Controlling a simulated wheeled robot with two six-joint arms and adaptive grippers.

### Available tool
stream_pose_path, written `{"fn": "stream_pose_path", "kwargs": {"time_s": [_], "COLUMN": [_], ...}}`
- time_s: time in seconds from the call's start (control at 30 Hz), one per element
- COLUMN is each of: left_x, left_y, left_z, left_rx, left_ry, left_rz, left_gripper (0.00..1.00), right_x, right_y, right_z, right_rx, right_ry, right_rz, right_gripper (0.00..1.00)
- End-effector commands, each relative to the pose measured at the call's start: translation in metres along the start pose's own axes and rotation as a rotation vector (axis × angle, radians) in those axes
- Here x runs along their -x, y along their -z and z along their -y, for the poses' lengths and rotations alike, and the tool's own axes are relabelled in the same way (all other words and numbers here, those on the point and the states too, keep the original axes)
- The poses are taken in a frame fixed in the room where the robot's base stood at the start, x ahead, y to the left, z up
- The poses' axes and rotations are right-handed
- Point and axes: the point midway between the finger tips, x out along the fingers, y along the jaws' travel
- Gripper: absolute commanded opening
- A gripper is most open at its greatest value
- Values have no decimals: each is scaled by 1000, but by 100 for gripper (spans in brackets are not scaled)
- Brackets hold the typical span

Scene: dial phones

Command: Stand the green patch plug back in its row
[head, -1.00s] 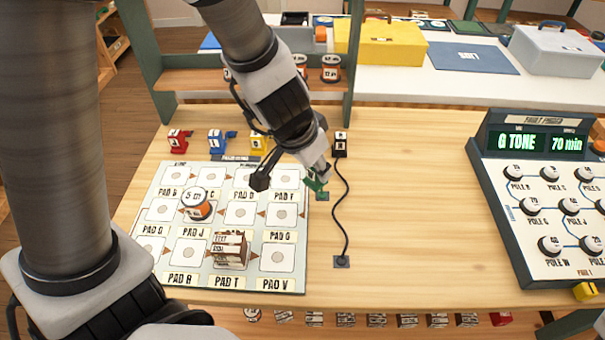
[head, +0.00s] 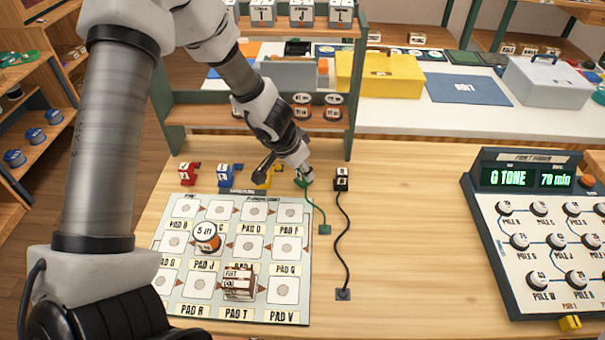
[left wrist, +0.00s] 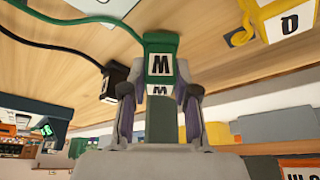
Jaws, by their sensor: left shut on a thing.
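The green patch plug (head: 304,183) is held in my left gripper (head: 304,177), in the gap between the yellow plug (head: 264,178) and the black plug (head: 341,180). In the left wrist view the green plug (left wrist: 161,58) sits between both fingers (left wrist: 160,95), its letter face toward the camera. Its green cord runs to a small anchor (head: 324,230) on the table. I cannot tell whether the plug's base touches the tabletop. The row also has a red plug (head: 188,174) and a blue plug (head: 225,174). My right gripper is out of view.
The pad board (head: 232,312) lies in front of the row, with an orange-and-white spool (head: 207,238) and a labelled box (head: 238,282) on it. The dial panel (head: 545,240) stands at right. A shelf (head: 200,113) rises behind the row.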

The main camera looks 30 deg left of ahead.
Motion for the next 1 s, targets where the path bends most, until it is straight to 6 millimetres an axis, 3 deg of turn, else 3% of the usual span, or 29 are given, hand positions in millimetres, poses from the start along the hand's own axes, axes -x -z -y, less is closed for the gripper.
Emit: {"fn": "stream_pose_path", "kwargs": {"time_s": [0.03, 0.43, 0.47, 0.5, 0.83, 1.0], "left_x": [-11, -12, -10, -10, -7, 22], "left_y": [-4, -5, -4, -4, -3, 1], "left_z": [0, 0, 0, 0, 0, 0], "left_rx": [0, -1, -1, -1, 0, 2], "left_ry": [1, 0, 0, 0, 1, 0], "left_rz": [-1, -1, -1, -1, -1, -2], "left_gripper": [0, 0, 40, 54, 54, 54], "right_x": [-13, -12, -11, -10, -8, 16], "right_y": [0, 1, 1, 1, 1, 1], "right_z": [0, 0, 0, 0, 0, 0], "right_rx": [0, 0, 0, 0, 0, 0], "right_ry": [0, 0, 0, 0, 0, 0], "right_rz": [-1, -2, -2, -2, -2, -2], "right_gripper": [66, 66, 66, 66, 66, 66]}}
